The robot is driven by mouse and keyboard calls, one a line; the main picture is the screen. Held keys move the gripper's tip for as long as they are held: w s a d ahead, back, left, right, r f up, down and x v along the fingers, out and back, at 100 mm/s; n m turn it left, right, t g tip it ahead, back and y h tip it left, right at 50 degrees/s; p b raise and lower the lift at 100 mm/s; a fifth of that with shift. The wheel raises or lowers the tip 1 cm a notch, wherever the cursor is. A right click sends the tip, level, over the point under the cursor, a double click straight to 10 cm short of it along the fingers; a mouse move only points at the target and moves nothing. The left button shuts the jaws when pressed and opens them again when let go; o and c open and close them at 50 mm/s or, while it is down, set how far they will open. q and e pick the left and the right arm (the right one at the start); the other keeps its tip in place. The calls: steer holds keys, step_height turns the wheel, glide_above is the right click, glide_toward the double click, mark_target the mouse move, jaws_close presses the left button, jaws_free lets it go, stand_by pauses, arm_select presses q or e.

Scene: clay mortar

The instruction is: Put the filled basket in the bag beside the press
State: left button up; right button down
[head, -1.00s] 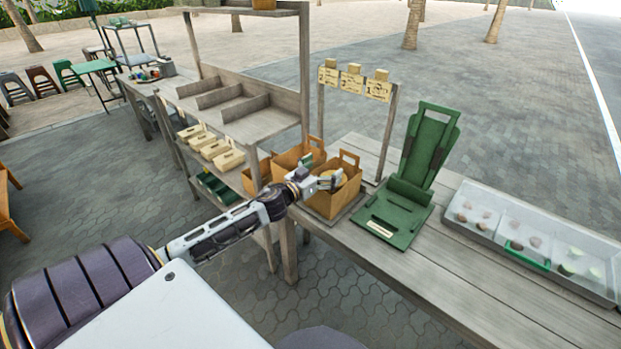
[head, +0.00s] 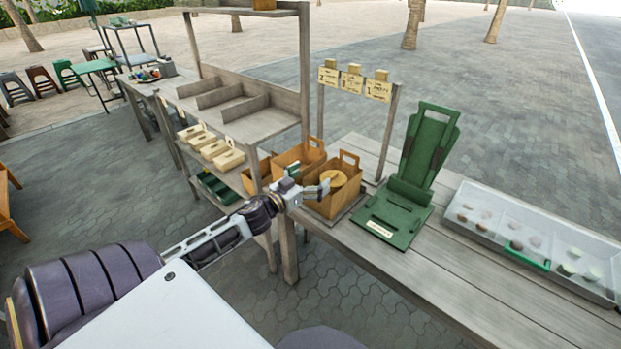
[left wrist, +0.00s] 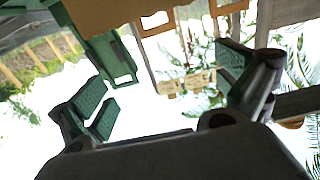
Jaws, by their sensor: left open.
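The green press (head: 395,222) stands on the grey wooden table. A brown bag (head: 322,208) with a handle stands beside it on the left. A round tan basket (head: 333,178) sits inside the top of this bag; its contents are too small to tell. My left gripper (head: 322,191) is at the bag's left front side, close to the rim, open with nothing seen between its fingers. In the left wrist view, the fingers of the left gripper (left wrist: 165,95) are spread, with a brown edge and green press parts beyond. My right gripper is not in view.
Other brown bags (head: 296,157) stand just behind and left. A sign frame (head: 353,84) rises behind the bag. A clear-lidded tray (head: 530,245) lies on the table at right. A wooden shelf (head: 235,120) with pale boxes (head: 214,149) is at left.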

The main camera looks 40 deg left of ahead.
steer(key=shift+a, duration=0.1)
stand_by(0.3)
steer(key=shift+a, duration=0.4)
